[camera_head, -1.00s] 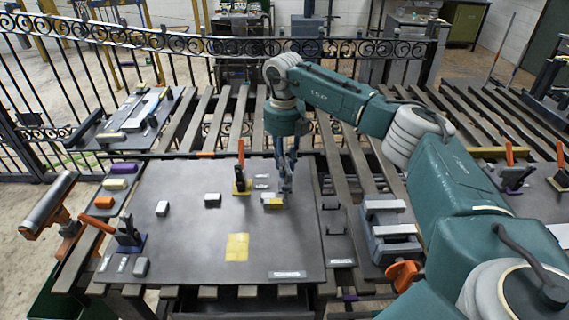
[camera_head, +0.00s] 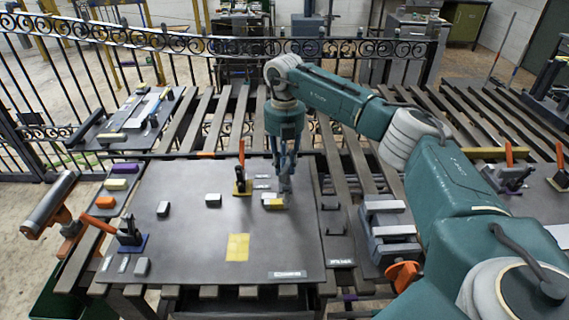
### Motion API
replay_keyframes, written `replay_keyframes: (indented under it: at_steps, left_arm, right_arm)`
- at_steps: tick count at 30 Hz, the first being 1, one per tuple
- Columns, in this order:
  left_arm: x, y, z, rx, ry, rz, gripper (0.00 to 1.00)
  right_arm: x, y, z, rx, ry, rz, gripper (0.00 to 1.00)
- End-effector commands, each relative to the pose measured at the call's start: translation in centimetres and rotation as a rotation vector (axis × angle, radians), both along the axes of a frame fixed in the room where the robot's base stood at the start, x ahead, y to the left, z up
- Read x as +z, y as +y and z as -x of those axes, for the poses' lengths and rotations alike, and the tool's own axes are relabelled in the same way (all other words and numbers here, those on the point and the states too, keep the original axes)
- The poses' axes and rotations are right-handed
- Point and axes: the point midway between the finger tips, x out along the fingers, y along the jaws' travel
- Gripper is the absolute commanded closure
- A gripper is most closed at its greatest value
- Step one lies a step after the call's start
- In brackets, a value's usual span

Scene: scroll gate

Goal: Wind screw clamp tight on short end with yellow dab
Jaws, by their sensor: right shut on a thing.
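My right gripper (camera_head: 286,188) points down over the dark worktable (camera_head: 190,250). Its fingers are closed at a short light-grey piece with a yellow dab (camera_head: 274,202) lying on the table; the exact contact is too small to make out. A grey clamp with jaws (camera_head: 390,230) stands right of the table, with an orange knob (camera_head: 403,275) at its front; I cannot tell if it is the screw clamp. An upright orange-handled clamp on a yellow base (camera_head: 242,182) stands just left of the gripper. My left gripper is not in view.
A similar orange-handled clamp on a blue base (camera_head: 130,238) stands at the table's left. Small grey blocks (camera_head: 213,200) and a flat yellow square (camera_head: 237,247) lie on the table. Purple (camera_head: 124,168) and orange (camera_head: 104,202) blocks sit at the left edge. The table's middle is mostly clear.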

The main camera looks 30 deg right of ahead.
Motion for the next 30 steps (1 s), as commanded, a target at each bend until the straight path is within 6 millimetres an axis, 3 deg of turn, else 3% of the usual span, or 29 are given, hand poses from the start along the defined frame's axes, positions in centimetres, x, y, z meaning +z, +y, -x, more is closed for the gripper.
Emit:
replay_keyframes:
  at_steps: [14,15,18,26,30]
  left_arm:
    - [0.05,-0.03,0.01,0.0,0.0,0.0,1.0]
    - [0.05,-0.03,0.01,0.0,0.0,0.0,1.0]
    - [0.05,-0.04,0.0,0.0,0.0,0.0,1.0]
    - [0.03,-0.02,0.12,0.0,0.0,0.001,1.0]
    - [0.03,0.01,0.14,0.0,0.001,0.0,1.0]
  right_arm:
    - [0.37,-0.15,-0.28,-0.018,-0.011,0.001,1.0]
    - [0.37,-0.15,-0.28,-0.018,-0.011,0.001,0.74]
    - [0.33,-0.12,-0.24,-0.017,-0.009,0.001,0.58]
    - [0.18,-0.05,-0.12,-0.015,-0.004,0.001,0.58]
    - [1.11,-0.03,-0.17,-0.015,-0.006,0.001,0.58]
